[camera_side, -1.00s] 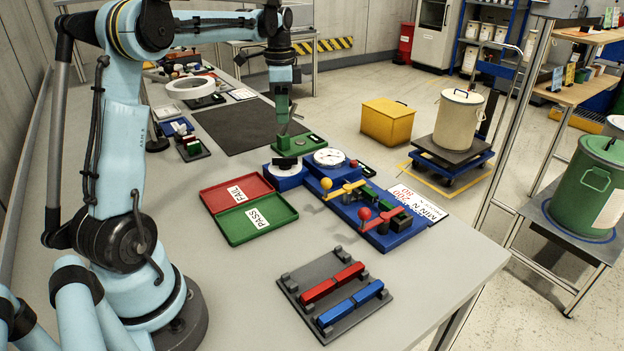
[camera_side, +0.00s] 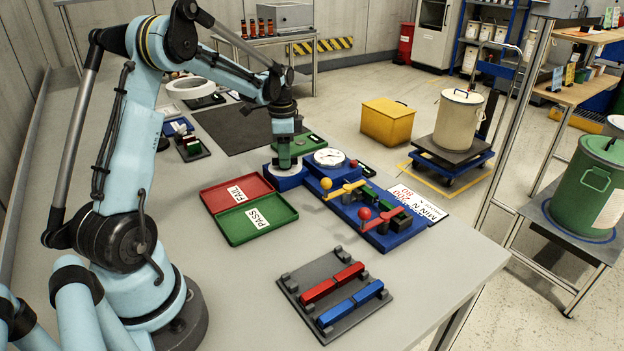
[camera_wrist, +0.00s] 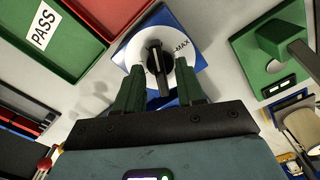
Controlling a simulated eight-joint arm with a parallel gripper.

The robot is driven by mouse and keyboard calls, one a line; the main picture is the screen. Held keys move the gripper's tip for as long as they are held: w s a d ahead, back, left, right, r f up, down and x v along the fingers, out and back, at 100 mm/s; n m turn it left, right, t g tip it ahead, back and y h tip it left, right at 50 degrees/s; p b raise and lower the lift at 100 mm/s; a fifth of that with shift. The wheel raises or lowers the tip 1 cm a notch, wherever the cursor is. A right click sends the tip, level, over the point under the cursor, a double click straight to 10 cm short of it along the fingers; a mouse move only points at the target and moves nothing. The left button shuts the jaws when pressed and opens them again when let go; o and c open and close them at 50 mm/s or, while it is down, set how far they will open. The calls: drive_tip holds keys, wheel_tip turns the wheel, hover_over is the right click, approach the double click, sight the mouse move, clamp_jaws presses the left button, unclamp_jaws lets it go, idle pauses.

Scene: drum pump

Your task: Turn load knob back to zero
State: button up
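The load knob (camera_wrist: 158,58) is a black bar handle on a white round dial marked MAX, set on a blue block. In the wrist view the bar points nearly up and down the picture. My gripper (camera_wrist: 159,72) has its two green fingers apart, one on each side of the knob, with gaps visible between them and the bar. In the side view my gripper (camera_side: 285,165) is low over the knob's white dial (camera_side: 287,173) and hides the handle. A white round gauge (camera_side: 329,157) sits on the blue pump base just right of it.
The red FAIL tray (camera_side: 237,192) and green PASS tray (camera_side: 257,218) lie close on the left. A yellow-handled lever (camera_side: 347,190) and a red-ball lever (camera_side: 378,221) stand on the pump base. A green block fixture (camera_side: 310,141) is behind.

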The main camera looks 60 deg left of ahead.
drive_tip(key=shift+c, duration=0.3)
clamp_jaws()
